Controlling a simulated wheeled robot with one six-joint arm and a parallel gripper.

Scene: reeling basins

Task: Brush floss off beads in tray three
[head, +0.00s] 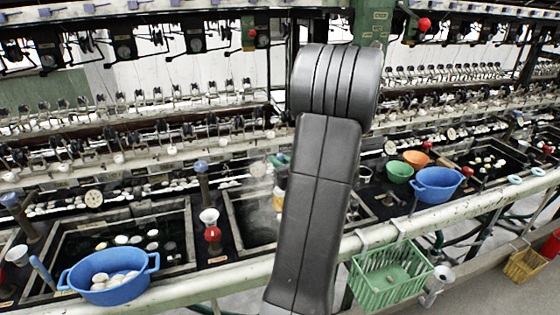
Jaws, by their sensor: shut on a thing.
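Only my arm's dark links show, rising through the middle of the head view. My gripper is not visible; the arm hides what lies behind it. A small white and yellow thing (280,192) shows at the arm's left edge; I cannot tell what it is. Dark water basins sit in a row: one at left (189,222) with several pale round pieces floating, one partly behind my arm (231,225), one at right (520,163) with pale pieces. I cannot tell which is tray three, and no brush or floss can be made out.
A blue bowl (108,292) with pale pieces stands at the front left. Green (399,171), orange (416,158) and blue (437,184) bowls stand at right. A green basket (388,280) hangs on the front rail (205,289). Reeling machinery fills the back.

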